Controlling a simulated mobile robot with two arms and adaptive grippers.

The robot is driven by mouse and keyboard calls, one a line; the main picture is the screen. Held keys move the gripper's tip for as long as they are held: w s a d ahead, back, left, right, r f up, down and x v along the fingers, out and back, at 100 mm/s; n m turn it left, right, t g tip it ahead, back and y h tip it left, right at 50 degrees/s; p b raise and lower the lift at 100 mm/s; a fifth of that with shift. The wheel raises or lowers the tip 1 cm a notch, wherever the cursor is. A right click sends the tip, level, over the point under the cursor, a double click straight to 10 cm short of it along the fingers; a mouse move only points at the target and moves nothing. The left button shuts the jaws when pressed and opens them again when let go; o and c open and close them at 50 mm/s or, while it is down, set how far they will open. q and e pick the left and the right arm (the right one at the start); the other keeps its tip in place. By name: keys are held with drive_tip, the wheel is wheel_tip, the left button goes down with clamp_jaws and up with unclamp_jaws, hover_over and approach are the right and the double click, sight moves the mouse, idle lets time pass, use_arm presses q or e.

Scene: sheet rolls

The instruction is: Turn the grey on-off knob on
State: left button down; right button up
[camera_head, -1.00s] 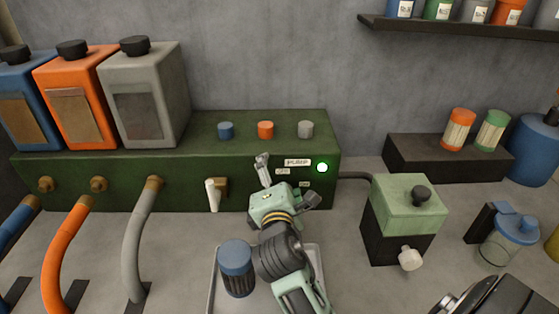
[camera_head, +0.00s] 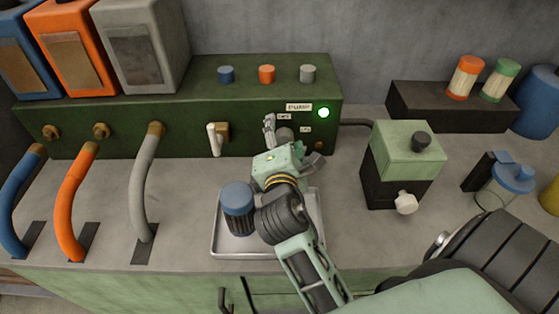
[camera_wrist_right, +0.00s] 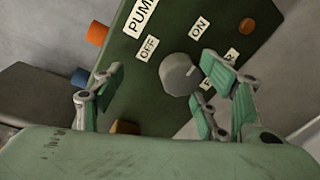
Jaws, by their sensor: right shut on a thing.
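The grey knob (camera_head: 285,133) is on the front of the dark green pump panel (camera_head: 100,127), left of the lit green lamp (camera_head: 323,112). In the right wrist view the knob (camera_wrist_right: 180,75) is many-sided, near the OFF label (camera_wrist_right: 149,47) and the ON label (camera_wrist_right: 199,29). My right gripper (camera_head: 291,143) is at the panel, its fingers either side of the knob; it is shut on the knob. In the wrist view the right-hand finger is close beside the knob. I cannot read the knob's setting. My left gripper is not in view.
A metal tray (camera_head: 232,252) with a blue-capped dark cylinder (camera_head: 237,208) lies under my right arm. A green-topped box (camera_head: 405,150) stands to the right. A white-handled tap (camera_head: 214,140) and thick hoses (camera_head: 145,185) are left. Bare worktop (camera_head: 185,220) lies between hoses and tray.

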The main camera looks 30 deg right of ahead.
drive_tip(key=b+v, duration=0.1)
drive_tip(key=v, duration=1)
drive_tip(key=shift+a+r, duration=0.25)
drive_tip(key=shift+w, duration=0.1)
idle(0.5)
drive_tip(key=shift+t+p, duration=0.3)
